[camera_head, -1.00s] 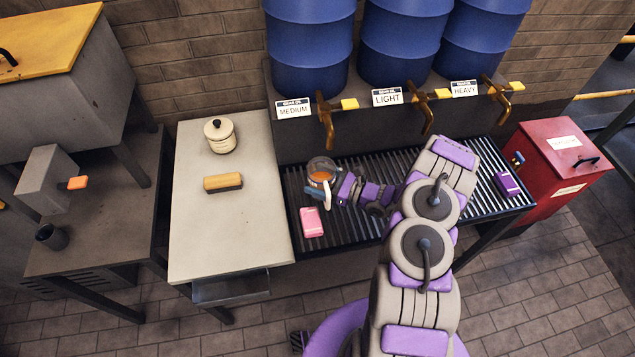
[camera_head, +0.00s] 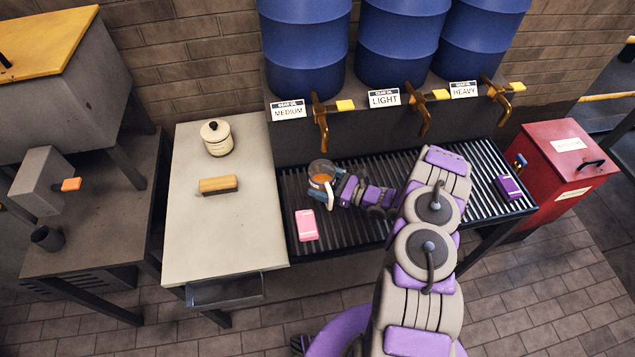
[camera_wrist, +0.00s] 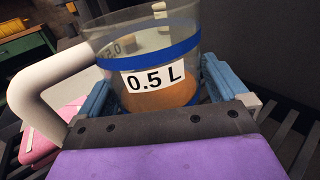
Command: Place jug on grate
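The clear jug (camera_head: 321,177) holds amber liquid and has a white handle. In the wrist view the jug (camera_wrist: 155,60) shows a "0.5 L" label and blue bands. My gripper (camera_head: 320,188) has its blue fingers on both sides of the jug and appears shut on it. In the wrist view the gripper (camera_wrist: 158,88) spans the jug, with the handle out to the left. The jug is upright or nearly so, over the left part of the dark slatted grate (camera_head: 365,230). Its base is hidden, so I cannot tell whether it touches the slats.
A pink box (camera_head: 306,225) lies on the grate near the jug; a purple box (camera_head: 508,188) lies at its right. The brass tap under the medium sign (camera_head: 288,110) hangs behind the jug. A pale table (camera_head: 220,245) at left bears a lidded pot (camera_head: 217,138) and brush (camera_head: 218,185).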

